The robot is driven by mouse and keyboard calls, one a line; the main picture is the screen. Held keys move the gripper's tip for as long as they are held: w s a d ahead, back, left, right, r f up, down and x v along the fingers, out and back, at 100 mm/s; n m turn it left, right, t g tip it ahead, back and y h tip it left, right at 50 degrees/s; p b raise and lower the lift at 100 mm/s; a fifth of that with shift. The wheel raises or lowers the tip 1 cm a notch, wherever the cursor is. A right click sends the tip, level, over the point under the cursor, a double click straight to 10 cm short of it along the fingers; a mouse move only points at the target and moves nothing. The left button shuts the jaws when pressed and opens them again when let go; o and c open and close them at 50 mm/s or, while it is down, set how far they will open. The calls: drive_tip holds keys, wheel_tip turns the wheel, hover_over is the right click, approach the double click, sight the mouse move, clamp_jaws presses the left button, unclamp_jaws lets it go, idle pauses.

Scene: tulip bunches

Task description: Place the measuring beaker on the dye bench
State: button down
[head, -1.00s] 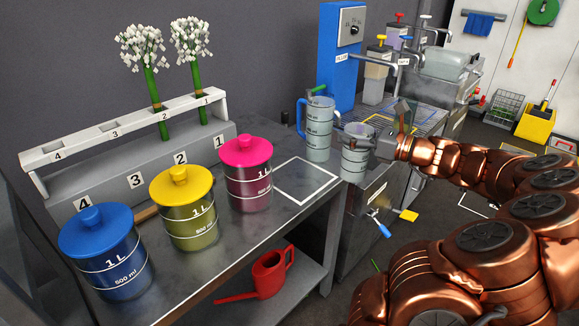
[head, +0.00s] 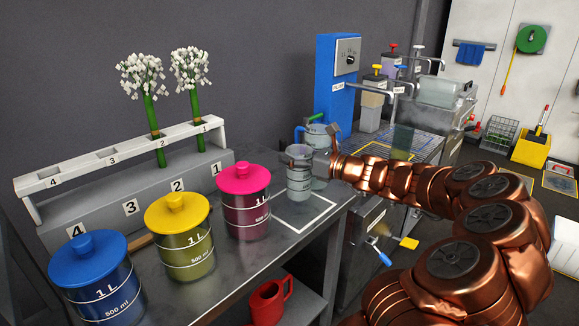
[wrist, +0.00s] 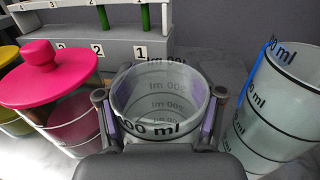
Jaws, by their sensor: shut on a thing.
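My gripper (head: 322,163) is shut on the measuring beaker (head: 299,182), a clear grey cup with dark marks. The beaker is upright over the white-outlined square (head: 318,224) on the dye bench (head: 250,262), right of the pink-lidded jar (head: 245,200). I cannot tell whether its base touches the bench. In the wrist view the beaker (wrist: 160,108) sits between the two fingers, its open top facing the camera, and it looks empty. The gripper partly hides the blue-handled jug (head: 318,133) behind it, which also shows in the wrist view (wrist: 270,110).
A yellow-lidded jar (head: 180,235) and a blue-lidded jar (head: 97,280) stand on the bench left of the pink one. A numbered rack (head: 115,157) behind them holds two white flower bunches. A blue dispenser (head: 337,80) stands at the back.

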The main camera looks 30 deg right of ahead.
drive_tip(key=shift+w+a+f+b, duration=0.15)
drive_tip(key=shift+f+b, duration=0.1)
drive_tip(key=shift+f, duration=0.65)
drive_tip(key=shift+w+f+b, duration=0.1)
drive_tip(key=shift+f+b, duration=0.1)
drive_tip(key=shift+f, duration=0.75)
drive_tip(key=shift+c, duration=0.8)
unclamp_jaws()
drive_tip(key=p+v, duration=0.1)
drive_tip(key=v, duration=1.1)
